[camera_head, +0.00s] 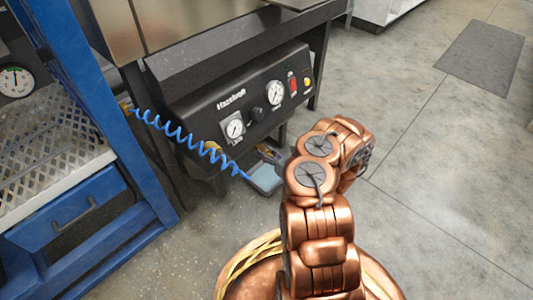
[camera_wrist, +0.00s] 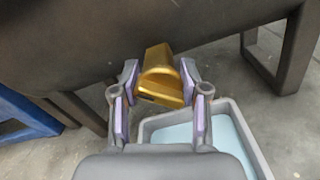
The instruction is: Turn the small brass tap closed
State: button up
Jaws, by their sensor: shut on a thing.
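The small brass tap (camera_wrist: 156,64) shows in the wrist view, under the dark body of the machine. Its gold handle is a blocky piece, tilted in the picture. My gripper (camera_wrist: 160,77) has one finger with a purple pad on each side of the handle and is shut on it.
A grey tray with a pale blue inside (camera_wrist: 243,128) lies on the floor below the tap; it also shows in the head view (camera_head: 264,180). A black control panel (camera_head: 250,97) with gauges is above. A blue coiled hose (camera_head: 185,137) hangs at left beside a blue frame (camera_head: 110,120).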

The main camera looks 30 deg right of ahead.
dwell(0.3)
jog(key=o, duration=1.1)
jog(key=v, duration=1.2)
jog(key=shift+r, duration=0.1)
